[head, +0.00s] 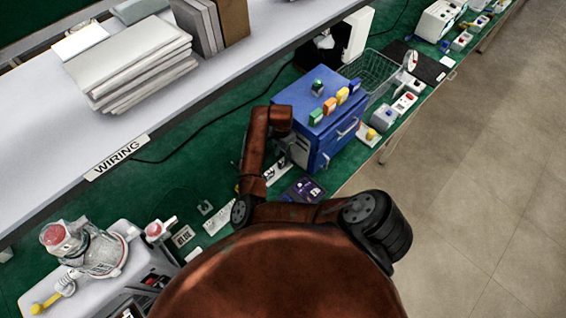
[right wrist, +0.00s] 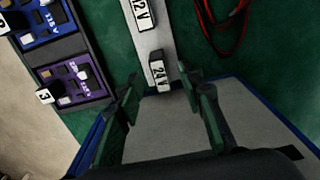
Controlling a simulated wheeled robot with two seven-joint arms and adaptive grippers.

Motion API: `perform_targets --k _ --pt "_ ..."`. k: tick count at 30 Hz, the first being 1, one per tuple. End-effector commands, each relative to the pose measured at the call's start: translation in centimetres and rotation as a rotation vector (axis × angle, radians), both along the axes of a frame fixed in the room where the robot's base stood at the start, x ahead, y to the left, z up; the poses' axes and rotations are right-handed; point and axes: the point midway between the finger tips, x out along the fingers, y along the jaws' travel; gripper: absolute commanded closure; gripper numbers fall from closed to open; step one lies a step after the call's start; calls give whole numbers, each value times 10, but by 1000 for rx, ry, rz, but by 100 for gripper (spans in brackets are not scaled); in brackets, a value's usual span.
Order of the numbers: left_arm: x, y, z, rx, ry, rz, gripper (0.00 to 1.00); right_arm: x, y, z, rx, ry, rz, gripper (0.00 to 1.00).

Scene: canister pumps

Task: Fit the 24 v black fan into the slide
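In the right wrist view a small black block with a white label reading 24 V (right wrist: 159,73) stands on a pale strip (right wrist: 152,45). A similar block labelled 12 V (right wrist: 141,13) is farther up the strip. My right gripper (right wrist: 160,84) is open, its fingertips either side of the 24 V block's near end, with gaps showing. Nothing is gripped. In the head view my right arm reaches over the bench beside the blue cabinet, and its gripper is mostly hidden. I cannot make out which part is the slide. My left gripper is not in view.
A blue cabinet (head: 318,118) with coloured blocks on top stands close to my right arm. Trays with small parts, one purple (right wrist: 72,78), lie left in the wrist view. Red cables (right wrist: 222,30) lie right. A shelf labelled WIRING (head: 117,157) overhangs the green bench.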

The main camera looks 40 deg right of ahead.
Motion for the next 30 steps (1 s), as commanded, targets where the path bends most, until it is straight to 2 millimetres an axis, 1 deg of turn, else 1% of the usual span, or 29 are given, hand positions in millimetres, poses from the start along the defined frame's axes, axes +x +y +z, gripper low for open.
perform_targets --k 3,6,9,12,17,20,30 --pt "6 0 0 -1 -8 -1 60 -1 0 -18 2 3 0 65" --pt "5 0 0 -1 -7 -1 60 -2 -1 -33 1 4 -1 65" --pt "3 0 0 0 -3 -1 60 -2 -1 -41 1 2 -1 65" --pt "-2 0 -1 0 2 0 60 -1 -1 -45 0 1 -1 65" --pt "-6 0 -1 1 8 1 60 -1 -1 -44 0 0 -2 65" --pt "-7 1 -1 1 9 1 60 -1 -1 -44 0 1 -2 71" --pt "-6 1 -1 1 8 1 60 -1 -1 -44 0 1 -2 94"
